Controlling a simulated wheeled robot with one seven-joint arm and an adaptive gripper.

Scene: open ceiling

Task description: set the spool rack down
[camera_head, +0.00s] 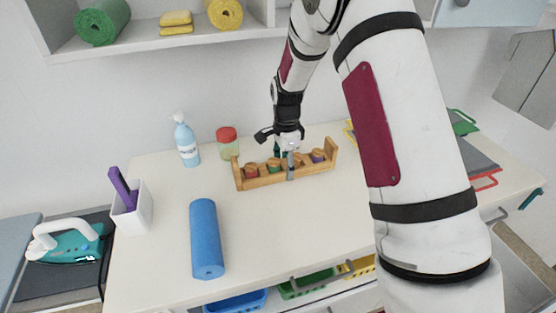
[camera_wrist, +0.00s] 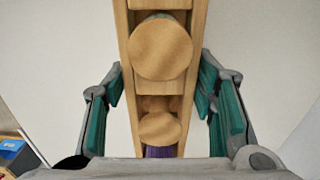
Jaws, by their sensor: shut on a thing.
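The spool rack (camera_head: 265,181) is a long light-wood holder with raised ends and several coloured spools. It is level at the back middle of the white table, but I cannot tell whether its base touches the tabletop. My gripper (camera_head: 289,160) comes down from above and is shut on the middle of the rack. In the wrist view the rack (camera_wrist: 150,83) runs up the picture between the two teal-padded fingers, with round wooden spool tops and a purple spool showing. The rack's underside is hidden.
A spray bottle (camera_head: 186,143) and red-lidded jar (camera_head: 227,143) stand left of the rack. A blue roll (camera_head: 205,238) lies in front, and a white cup (camera_head: 132,208) is at the left edge. Coloured frames (camera_head: 478,160) lie right. The table's front middle is clear.

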